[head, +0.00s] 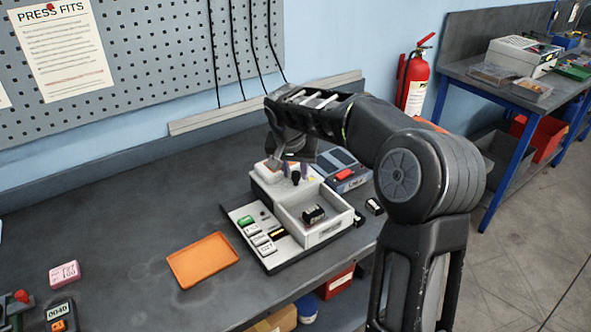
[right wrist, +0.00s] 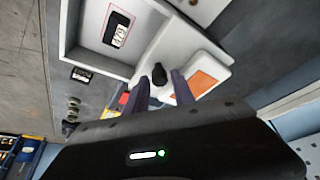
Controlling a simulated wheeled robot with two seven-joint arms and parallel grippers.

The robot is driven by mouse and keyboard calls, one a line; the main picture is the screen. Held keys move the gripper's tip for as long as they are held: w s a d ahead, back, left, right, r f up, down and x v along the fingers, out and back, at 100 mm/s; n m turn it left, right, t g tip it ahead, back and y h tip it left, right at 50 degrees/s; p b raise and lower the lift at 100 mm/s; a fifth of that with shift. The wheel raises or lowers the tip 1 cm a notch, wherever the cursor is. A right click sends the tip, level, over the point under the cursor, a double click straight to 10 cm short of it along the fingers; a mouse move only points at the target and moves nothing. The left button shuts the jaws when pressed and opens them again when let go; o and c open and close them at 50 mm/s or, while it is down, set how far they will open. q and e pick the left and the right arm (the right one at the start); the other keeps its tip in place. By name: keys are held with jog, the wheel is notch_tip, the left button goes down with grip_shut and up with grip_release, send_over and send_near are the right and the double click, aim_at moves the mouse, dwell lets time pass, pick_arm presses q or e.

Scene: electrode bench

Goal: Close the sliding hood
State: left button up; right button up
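The sliding hood (head: 262,182) is a white cover with an orange patch, at the back of the white device on the bench. It also shows in the right wrist view (right wrist: 204,63). It stands slid back, so the white chamber (head: 333,233) in front is open, with a small dark block (head: 313,215) inside. A black knob (right wrist: 159,78) stands at the hood's front side. My right gripper (right wrist: 161,82) is open with a finger on either side of the knob; small gaps seem to show. My left gripper is not in view.
A panel with several buttons (head: 262,238) lies left of the chamber. An orange tray (head: 203,260) lies further left. A blue-grey device with a red button (head: 344,174) stands right behind the chamber. A pink block (head: 65,274) is at far left. The bench's middle left is clear.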

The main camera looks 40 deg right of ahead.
jog(key=shift+w+d+f, duration=0.1)
jog(key=shift+d+f, duration=0.05)
jog(key=shift+f, duration=0.2)
jog(key=shift+c, duration=0.4)
grip_shut()
dwell(0.9)
